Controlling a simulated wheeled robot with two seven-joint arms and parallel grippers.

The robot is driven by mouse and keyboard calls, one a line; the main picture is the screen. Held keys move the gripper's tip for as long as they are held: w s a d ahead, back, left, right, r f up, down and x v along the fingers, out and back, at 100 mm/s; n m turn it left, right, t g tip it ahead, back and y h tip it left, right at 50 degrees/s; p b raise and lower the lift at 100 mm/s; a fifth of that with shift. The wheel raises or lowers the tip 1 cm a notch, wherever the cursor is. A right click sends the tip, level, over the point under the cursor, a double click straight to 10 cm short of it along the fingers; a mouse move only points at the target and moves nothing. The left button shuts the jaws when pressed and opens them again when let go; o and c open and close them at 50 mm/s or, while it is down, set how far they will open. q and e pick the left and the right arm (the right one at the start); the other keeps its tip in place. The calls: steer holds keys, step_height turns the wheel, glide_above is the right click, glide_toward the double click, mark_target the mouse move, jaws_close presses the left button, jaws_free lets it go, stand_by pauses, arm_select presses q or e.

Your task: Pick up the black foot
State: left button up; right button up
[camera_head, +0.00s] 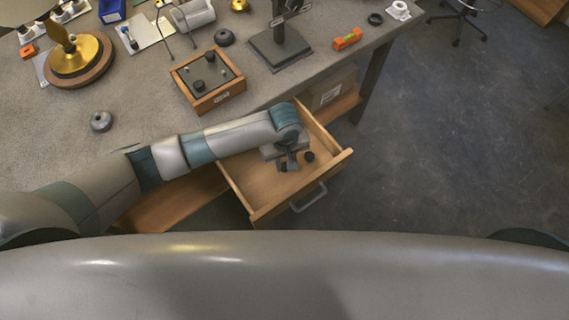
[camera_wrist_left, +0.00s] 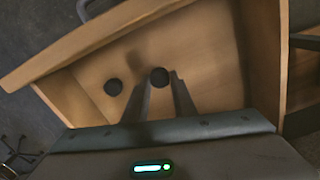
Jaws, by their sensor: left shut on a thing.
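My left gripper (camera_head: 287,166) reaches down into the open wooden drawer (camera_head: 245,185). It is shut on a small round black foot (camera_wrist_left: 159,77), which shows between the fingertips in the left wrist view. In the head view the held foot (camera_head: 282,167) is partly covered by the gripper. A second black foot (camera_head: 309,157) lies loose on the drawer floor, a little to the right of the gripper; it also shows in the left wrist view (camera_wrist_left: 113,87), left of the fingers. My right gripper is out of view.
The drawer walls stand close around my gripper, with a handle (camera_head: 308,197) on the front. A wooden tray (camera_head: 214,97) with black pieces stands on the grey table (camera_head: 150,90) above. A lamp stand (camera_head: 280,48), orange level (camera_head: 347,39) and brass part (camera_head: 75,57) are also there.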

mark_target(283, 164)
arm_select(q)
step_height(283, 164, up, 8)
steer(key=b, duration=0.1)
steer(key=shift+r, duration=0.1)
stand_by(0.6)
steer(key=a+r+m+b, duration=0.4)
steer(key=a+r+b, duration=0.1)
steer(key=a+r, duration=1.4)
steer(key=shift+a+r, duration=0.35)
steer(key=shift+a, duration=0.35)
steer(key=shift+w+a, duration=0.1)
steer(key=shift+w, duration=0.05)
